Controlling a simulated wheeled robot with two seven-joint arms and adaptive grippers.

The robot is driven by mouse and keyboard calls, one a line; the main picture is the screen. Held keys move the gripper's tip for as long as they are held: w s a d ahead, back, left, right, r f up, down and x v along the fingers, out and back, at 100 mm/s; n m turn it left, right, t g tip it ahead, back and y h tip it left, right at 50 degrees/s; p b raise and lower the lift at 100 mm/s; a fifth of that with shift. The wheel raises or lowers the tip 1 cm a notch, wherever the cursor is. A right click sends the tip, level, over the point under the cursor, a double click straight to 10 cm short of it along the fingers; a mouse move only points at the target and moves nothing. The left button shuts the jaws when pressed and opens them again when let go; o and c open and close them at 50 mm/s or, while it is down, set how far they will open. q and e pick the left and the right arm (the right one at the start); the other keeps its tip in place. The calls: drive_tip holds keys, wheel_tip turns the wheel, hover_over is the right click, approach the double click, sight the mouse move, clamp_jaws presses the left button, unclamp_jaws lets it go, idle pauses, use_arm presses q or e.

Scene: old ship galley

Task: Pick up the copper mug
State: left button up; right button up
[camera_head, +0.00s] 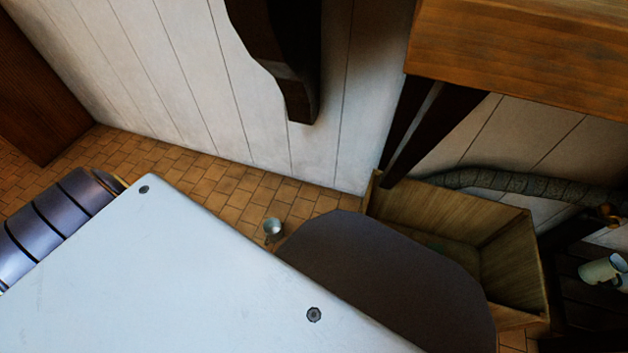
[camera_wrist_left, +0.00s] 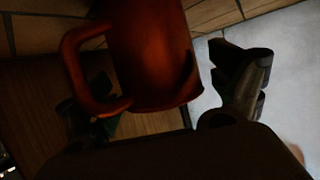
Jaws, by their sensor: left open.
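The copper mug (camera_wrist_left: 155,55) fills the upper middle of the left wrist view, dark reddish-orange, with its handle (camera_wrist_left: 75,70) on the left side. My left gripper (camera_wrist_left: 163,88) is open, with one finger on each side of the mug. The left finger is dark and partly hidden behind the handle. I cannot tell whether either finger touches the mug. In the head view I see neither the copper mug nor my left gripper. My right gripper is in neither view.
A small grey metal mug (camera_head: 272,228) stands on the tiled floor (camera_head: 225,190). An open wooden crate (camera_head: 515,262) stands by the wall under a wooden counter (camera_head: 520,50). Pale mugs (camera_head: 600,269) sit at the far right. A dark bracket (camera_head: 290,60) juts from the white wall.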

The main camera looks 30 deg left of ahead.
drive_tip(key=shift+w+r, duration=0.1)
use_arm(q)
drive_tip(key=c, duration=0.8)
drive_tip(key=shift+c, duration=1.4)
drive_tip(key=shift+r, duration=0.15)
wheel_tip(320, 180, up, 10)
drive_tip(key=p, duration=0.8)
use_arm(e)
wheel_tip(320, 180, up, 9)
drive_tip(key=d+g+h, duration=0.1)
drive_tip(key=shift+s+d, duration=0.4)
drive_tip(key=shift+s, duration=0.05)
